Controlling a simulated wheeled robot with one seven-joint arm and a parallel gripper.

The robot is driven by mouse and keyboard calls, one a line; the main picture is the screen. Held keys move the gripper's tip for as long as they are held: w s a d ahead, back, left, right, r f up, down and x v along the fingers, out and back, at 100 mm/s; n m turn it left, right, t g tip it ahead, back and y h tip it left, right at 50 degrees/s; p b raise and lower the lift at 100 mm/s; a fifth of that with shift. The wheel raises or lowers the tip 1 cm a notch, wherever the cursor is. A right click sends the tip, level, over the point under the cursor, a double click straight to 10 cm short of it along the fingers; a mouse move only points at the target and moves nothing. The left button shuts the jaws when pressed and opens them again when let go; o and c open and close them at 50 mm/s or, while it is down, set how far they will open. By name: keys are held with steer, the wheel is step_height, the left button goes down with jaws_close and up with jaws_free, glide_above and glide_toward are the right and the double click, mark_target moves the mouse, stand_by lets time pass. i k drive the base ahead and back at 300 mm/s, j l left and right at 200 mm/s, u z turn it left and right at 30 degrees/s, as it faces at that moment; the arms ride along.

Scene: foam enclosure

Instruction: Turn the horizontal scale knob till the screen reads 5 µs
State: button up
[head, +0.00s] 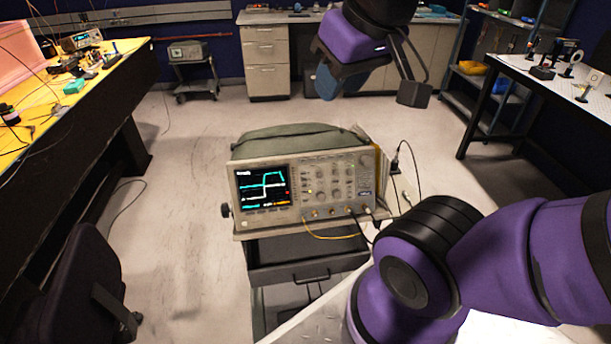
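A beige oscilloscope (305,185) stands on a cart in the middle of the head view, its front facing me. Its lit screen (263,188) shows cyan and white traces; the readout text is too small to read. Several small knobs (336,182) sit on the panel right of the screen. I cannot tell which one is the horizontal scale knob. My gripper (369,90) hangs in the air above the oscilloscope, to the upper right, apart from it. Its two fingers are spread wide, with nothing seen between them.
Cables plug into the oscilloscope's lower front and right side. The cart (295,262) has a drawer below. A yellow-topped bench (95,85) stands left, a white-topped table (560,85) right, and a drawer cabinet (267,60) behind. A dark chair (78,285) is at lower left.

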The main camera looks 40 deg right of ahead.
mark_target(336, 193)
steer(key=k+l, duration=0.1)
steer(key=l, duration=0.3)
steer(key=l+u, duration=0.1)
steer(key=l, duration=0.3)
steer(key=k+l, duration=0.15)
steer(key=l, duration=0.2)
steer(key=k+l+u, duration=0.1)
steer(key=l, duration=0.3)
steer(key=k+l, duration=0.15)
steer(key=l, duration=0.2)
steer(key=k+l, duration=0.1)
steer(key=l, duration=0.3)
steer(key=u, duration=0.05)
